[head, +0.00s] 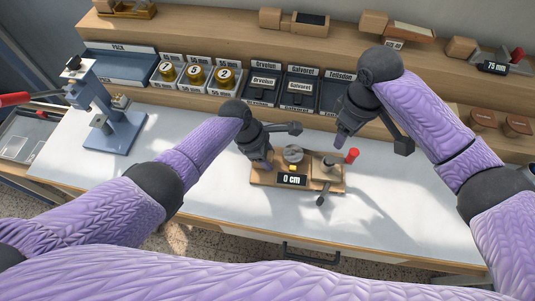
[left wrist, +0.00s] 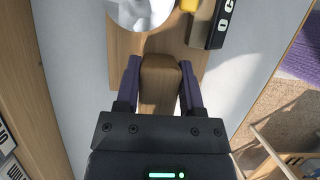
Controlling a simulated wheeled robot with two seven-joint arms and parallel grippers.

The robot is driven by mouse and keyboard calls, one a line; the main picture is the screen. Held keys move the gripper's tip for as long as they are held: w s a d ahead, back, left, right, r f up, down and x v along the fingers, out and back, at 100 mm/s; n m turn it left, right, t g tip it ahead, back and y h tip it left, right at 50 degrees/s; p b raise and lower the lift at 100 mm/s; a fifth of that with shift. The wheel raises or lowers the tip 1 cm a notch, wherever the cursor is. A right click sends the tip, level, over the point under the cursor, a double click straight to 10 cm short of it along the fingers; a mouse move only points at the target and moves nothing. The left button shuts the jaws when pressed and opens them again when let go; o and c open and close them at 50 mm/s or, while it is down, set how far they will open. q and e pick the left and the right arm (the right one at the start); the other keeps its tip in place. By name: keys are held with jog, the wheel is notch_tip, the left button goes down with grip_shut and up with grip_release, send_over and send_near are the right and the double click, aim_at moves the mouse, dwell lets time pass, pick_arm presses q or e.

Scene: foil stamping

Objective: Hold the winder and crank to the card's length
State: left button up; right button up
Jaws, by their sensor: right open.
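The winder (head: 262,180) is a wooden base on the white table, with a grey round spool (head: 293,154), a small yellow piece and a black display reading "0 cm" (head: 291,180). Its crank has a red knob (head: 352,155) at the right end. My left gripper (head: 262,162) is at the winder's left end. In the left wrist view, its two purple fingers (left wrist: 160,80) stand on both sides of the wooden end block (left wrist: 160,72), closed against it. My right gripper (head: 341,144) is open and empty, above and slightly left of the red knob. No card shows at the winder.
A blue press (head: 115,130) with a red-handled lever stands at the left. A shelf with wooden blocks runs along the back. The table at the front right is clear.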

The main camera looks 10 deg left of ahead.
pick_arm(q)
grip_shut()
dwell(2.2)
